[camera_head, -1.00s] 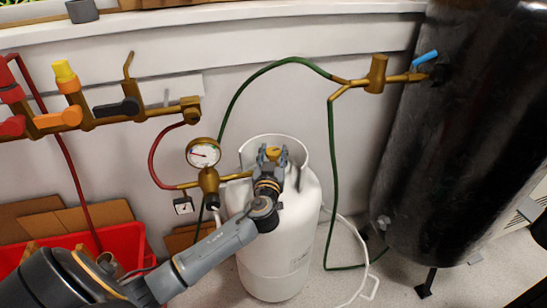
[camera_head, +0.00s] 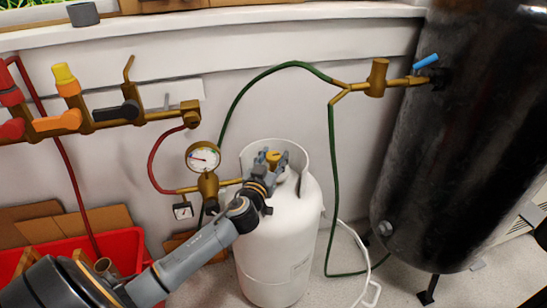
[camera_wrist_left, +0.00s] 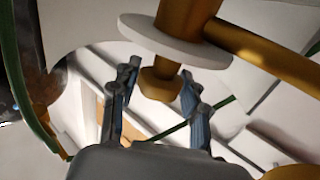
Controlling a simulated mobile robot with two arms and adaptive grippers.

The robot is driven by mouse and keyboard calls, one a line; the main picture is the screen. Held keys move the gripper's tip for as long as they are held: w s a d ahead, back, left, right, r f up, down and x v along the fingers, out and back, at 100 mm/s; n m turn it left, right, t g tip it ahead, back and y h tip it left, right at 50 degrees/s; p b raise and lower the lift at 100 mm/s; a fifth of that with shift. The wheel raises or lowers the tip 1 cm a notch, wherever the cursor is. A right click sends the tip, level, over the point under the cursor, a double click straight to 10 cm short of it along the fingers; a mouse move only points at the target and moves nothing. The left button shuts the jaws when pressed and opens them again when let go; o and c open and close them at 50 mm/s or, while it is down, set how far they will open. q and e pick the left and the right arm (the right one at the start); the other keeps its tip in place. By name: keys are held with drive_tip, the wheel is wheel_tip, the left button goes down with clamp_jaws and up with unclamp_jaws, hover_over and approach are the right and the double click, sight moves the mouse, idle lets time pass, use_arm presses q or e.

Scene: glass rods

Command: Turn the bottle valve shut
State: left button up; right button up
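The white gas bottle (camera_head: 283,240) stands upright on the floor by the wall. Its brass-yellow valve (camera_head: 273,156) shows at the top, inside the bottle's collar. My left gripper (camera_head: 272,161) reaches it from the lower left, its two fingers on either side of the valve. In the left wrist view a brass end piece (camera_wrist_left: 158,87) below a pale disc sits between the spread fingers of the left gripper (camera_wrist_left: 160,97). Gaps show beside it, so the fingers look open and not clamped. My right gripper is out of view.
A pressure gauge (camera_head: 203,157) and brass fitting stand close left of the bottle. A green hose (camera_head: 334,190) runs to a fitting by the black tank (camera_head: 455,130). Coloured valves (camera_head: 62,105) line the wall. A red bin (camera_head: 125,250) stands lower left.

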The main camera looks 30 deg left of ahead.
use_arm(q)
drive_tip(key=o, duration=0.3)
drive_tip(key=v, duration=1.2)
idle(0.3)
